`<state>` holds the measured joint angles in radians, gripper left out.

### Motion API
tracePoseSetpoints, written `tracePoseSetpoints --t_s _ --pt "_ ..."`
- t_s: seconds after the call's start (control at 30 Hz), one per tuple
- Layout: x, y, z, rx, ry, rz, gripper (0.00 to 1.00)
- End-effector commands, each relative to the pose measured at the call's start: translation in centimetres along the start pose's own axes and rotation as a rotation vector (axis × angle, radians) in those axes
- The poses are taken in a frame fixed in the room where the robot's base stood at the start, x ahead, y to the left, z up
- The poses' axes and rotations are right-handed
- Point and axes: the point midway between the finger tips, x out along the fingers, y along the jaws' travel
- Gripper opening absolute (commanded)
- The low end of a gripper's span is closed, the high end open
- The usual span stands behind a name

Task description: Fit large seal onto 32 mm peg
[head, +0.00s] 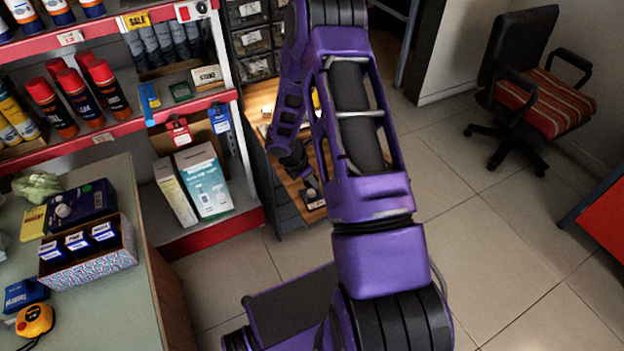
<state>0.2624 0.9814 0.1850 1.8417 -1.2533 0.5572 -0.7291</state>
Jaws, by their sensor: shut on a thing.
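My gripper (311,187) is small in the head view, low over the front part of a wooden worktop (292,187). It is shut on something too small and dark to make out. A small dark item with a pale part (316,204) lies on the worktop right by the fingertips; I cannot tell whether they touch it. I cannot make out the large seal or the 32 mm peg. My own purple arm hides the right part of the worktop.
Red-edged shelves (110,133) with spray cans and boxes stand left of the worktop. A counter (115,310) with a patterned box (92,266) and a tape measure (35,320) is at the lower left. An office chair (535,100) stands at the right. The tiled floor between is clear.

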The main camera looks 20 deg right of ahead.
Motion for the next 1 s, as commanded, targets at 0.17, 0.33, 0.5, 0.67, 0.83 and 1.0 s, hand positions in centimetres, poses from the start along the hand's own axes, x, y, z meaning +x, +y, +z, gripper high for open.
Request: tracePoseSetpoints --t_s 0.17,0.33,0.5,0.67,0.83,1.0 --pt "2.1 0.0 -0.9 0.002 0.000 -0.001 0.00" --pt "3.6 0.0 -1.5 0.000 0.000 -0.001 0.00" --pt "4.2 0.0 -1.7 0.001 0.000 0.000 0.00" --pt "4.2 0.0 -1.7 0.001 0.000 0.000 0.00" --pt "4.2 0.0 -1.7 0.001 0.000 0.000 0.00" --pt "4.2 0.0 -1.7 0.001 0.000 0.000 0.00"
